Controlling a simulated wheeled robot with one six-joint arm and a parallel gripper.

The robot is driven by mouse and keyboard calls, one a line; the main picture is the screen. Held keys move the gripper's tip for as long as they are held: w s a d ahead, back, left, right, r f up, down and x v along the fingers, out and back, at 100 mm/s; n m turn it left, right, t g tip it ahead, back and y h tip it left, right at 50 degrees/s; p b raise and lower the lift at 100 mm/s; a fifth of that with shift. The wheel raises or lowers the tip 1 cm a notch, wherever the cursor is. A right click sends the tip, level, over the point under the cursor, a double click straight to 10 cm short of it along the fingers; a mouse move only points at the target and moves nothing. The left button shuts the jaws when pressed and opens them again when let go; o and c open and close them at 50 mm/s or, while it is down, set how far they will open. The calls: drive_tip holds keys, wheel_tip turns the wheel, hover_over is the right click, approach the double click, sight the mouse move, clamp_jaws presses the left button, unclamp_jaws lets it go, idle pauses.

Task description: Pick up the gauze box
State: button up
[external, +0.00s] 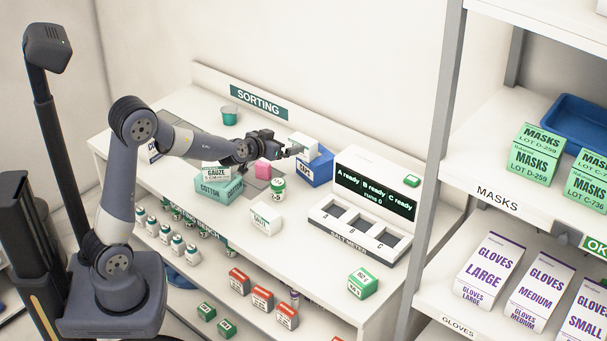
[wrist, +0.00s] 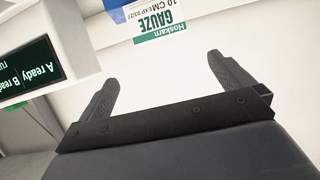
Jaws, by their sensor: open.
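A white and green gauze box (wrist: 163,20) shows at the top of the wrist view, its label upside down, beyond my open fingers. In the external view a white box (external: 303,141), likely the same one, sits on a blue box (external: 315,171) lettered like "CAPS". Another box labelled gauze (external: 216,171) lies on a teal cotton box (external: 217,189), left of my gripper. My gripper (external: 286,152) is at the left side of the white box; it also shows in the wrist view (wrist: 160,68), open, with nothing between its fingers.
A display unit (external: 374,196) with trays A, B and C is to the right. Metal shelving (external: 436,170) borders the right.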

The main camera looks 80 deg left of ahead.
sight(316, 165)
drive_tip(key=shift+w+a+f+p, duration=0.4)
drive_tip(key=shift+w+a+f, duration=0.75)
drive_tip(key=shift+a+f, duration=0.25)
drive_tip(key=shift+w+a+f+p, duration=0.4)
drive_tip(key=shift+w+a+f, duration=0.85)
drive_tip(key=shift+f, duration=0.25)
drive_tip(key=shift+w+a+f+p, duration=0.4)
drive_tip(key=shift+w+a+f, duration=0.7)
drive_tip(key=shift+a+f, duration=0.3)
drive_tip(key=shift+d, duration=0.1)
drive_tip(key=shift+c, duration=0.3)
